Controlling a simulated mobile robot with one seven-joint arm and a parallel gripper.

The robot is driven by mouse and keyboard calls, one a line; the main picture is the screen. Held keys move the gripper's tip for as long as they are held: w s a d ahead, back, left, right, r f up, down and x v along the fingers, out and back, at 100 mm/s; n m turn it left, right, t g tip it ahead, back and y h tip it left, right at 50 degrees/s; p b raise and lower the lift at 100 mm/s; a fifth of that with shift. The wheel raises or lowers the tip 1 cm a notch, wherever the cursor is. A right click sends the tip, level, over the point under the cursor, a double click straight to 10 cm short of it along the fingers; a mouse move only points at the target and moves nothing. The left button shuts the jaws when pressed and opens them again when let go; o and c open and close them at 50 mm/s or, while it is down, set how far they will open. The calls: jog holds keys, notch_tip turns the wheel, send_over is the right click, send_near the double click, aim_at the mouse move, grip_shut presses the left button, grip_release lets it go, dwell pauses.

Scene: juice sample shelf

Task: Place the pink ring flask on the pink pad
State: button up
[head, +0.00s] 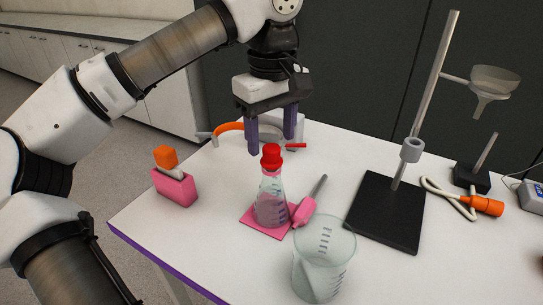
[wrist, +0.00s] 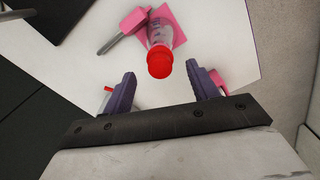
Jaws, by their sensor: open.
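The flask (head: 270,198) is clear with pinkish contents and a red stopper (head: 271,156). It stands upright on the pink pad (head: 252,223), which shows around its base. In the wrist view the red stopper (wrist: 160,62) and flask neck (wrist: 158,33) lie just beyond the fingertips, with the pad (wrist: 177,35) behind. My gripper (head: 272,145) is open, with purple fingers above and behind the stopper. In the wrist view my gripper (wrist: 162,78) has its fingers on either side of the stopper, apart from it.
A pink-handled tool (head: 305,210) lies against the pad's right side. A glass beaker (head: 324,262) stands in front. A black stand base (head: 385,212) with rod and funnel (head: 494,80) is at right. A pink block with orange top (head: 174,187) is at left.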

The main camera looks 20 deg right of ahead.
jog(key=shift+r, duration=2.4)
